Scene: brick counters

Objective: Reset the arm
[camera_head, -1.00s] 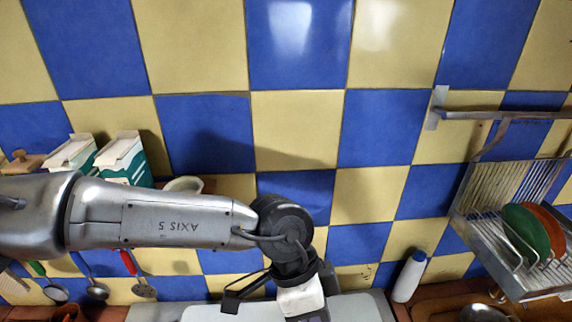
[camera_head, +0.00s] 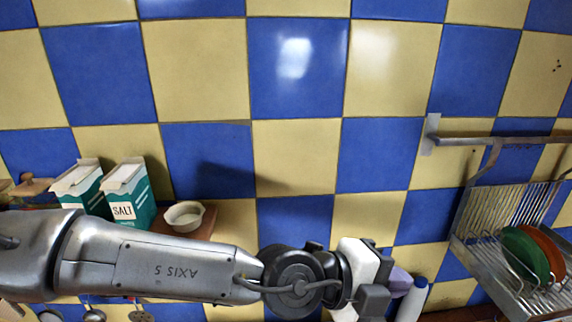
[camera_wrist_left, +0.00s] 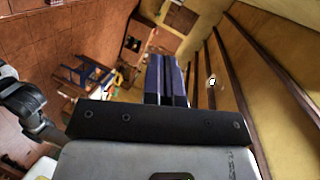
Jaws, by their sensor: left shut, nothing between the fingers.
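My left arm comes in from the left in the head view, in front of the tiled wall. My left gripper (camera_head: 400,281) is at its end, right of centre near the bottom edge, pointing right. Its dark blue fingers show in the left wrist view (camera_wrist_left: 165,77), lying side by side, shut with nothing between them. In the head view the fingers are partly hidden by the gripper body and lie close to a white bottle with a blue cap (camera_head: 413,299); I cannot tell whether they touch. My right gripper is not seen.
Two green-and-white cartons (camera_head: 124,190) and a small white bowl (camera_head: 185,215) stand on a wooden shelf at left. Utensils (camera_head: 94,313) hang below. A metal dish rack (camera_head: 480,247) with green and orange plates is on the right. The wall above the arm is clear.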

